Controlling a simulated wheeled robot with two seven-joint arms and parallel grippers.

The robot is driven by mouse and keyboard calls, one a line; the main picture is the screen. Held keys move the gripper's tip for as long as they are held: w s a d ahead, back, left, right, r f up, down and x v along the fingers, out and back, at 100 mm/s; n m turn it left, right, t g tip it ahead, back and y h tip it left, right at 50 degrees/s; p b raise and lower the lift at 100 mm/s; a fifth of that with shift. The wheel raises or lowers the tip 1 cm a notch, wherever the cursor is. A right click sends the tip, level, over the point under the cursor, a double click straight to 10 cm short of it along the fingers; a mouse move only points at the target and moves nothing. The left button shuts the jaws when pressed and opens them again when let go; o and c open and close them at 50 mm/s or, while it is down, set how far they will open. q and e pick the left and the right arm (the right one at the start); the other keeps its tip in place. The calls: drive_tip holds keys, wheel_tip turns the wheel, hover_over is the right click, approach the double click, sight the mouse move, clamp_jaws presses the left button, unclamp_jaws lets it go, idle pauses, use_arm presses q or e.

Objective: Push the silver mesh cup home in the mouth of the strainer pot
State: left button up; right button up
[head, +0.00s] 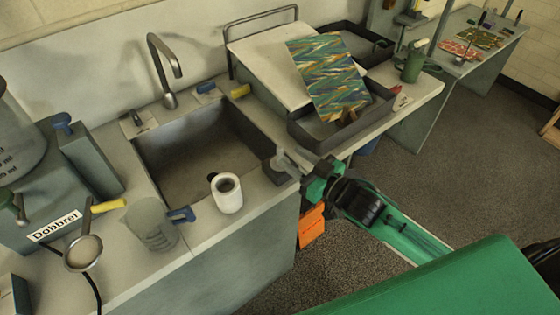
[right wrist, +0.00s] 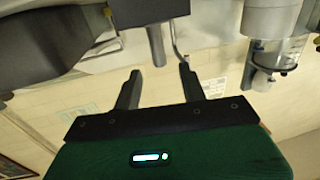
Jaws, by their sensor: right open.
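A white pot (head: 229,202), which I take for the strainer pot, stands upright on the counter in front of the sink. A small dark grey round shape (head: 226,185) shows in its mouth; it may be the silver mesh cup, but it is too small to tell how deep it sits. My right gripper (head: 287,168) is at the sink's front right corner, to the right of the pot and apart from it. In the right wrist view its two fingers (right wrist: 160,88) are spread, with nothing seen between them. My left gripper is not in view.
The sink (head: 180,165) lies behind the pot, with a tall faucet (head: 165,70). A dark tray (head: 345,135) with a patterned sheet (head: 328,75) is at the back right.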

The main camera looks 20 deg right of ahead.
sight(283, 151)
drive_tip(key=shift+w, duration=0.2)
drive_tip(key=shift+w+a+r+p, duration=0.15)
drive_tip(key=shift+w+a+p, duration=0.2)
drive_tip(key=shift+w, duration=0.1)
drive_tip(key=p+x, duration=0.1)
drive_tip(key=x, duration=0.3)
clamp_jaws()
